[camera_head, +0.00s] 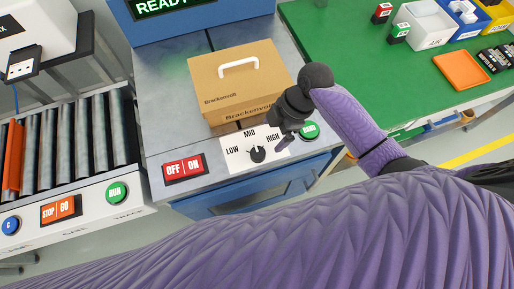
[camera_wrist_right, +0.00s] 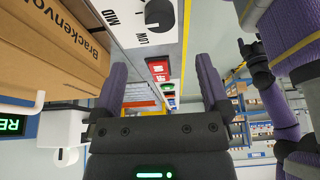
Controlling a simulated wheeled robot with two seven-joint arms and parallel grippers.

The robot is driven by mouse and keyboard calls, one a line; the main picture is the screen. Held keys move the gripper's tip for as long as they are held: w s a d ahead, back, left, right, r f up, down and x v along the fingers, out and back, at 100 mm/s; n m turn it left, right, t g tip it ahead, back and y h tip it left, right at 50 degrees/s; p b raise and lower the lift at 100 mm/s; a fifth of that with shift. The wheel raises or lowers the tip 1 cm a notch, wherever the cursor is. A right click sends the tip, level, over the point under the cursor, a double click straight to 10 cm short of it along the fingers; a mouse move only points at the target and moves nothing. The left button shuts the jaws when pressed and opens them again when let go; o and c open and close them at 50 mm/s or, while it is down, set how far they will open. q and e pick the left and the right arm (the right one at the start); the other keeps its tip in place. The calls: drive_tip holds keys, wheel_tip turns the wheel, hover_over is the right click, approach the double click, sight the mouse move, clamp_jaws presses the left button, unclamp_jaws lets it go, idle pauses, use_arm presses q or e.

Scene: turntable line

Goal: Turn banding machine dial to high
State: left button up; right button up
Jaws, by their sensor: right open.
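The banding machine dial (camera_head: 258,154) is a black knob on a white panel marked LOW, MID and HIGH. I cannot tell surely where its pointer stands. It also shows at the top of the right wrist view (camera_wrist_right: 160,14), beside the MID and LOW marks. My right gripper (camera_head: 282,146) reaches in from the right, over the HIGH side of the panel and close to the dial. In the wrist view its two fingers (camera_wrist_right: 162,78) are apart with nothing between them, and the dial lies beyond the tips.
A cardboard box (camera_head: 238,85) with a white handle sits on the machine top behind the panel. A red OFF/ON switch (camera_head: 184,168) is left of the dial, a green button (camera_head: 310,131) right. A roller conveyor (camera_head: 72,145) stands left; a green table (camera_head: 375,60) with bins stands right.

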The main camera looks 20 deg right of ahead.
sight(258, 153)
drive_tip(key=b+x, duration=0.4)
drive_tip(key=x, duration=0.4)
drive_tip(key=shift+a+f, duration=0.15)
drive_tip(key=shift+f, duration=0.25)
drive_tip(key=shift+a+f, duration=0.25)
drive_tip(key=shift+f, duration=0.2)
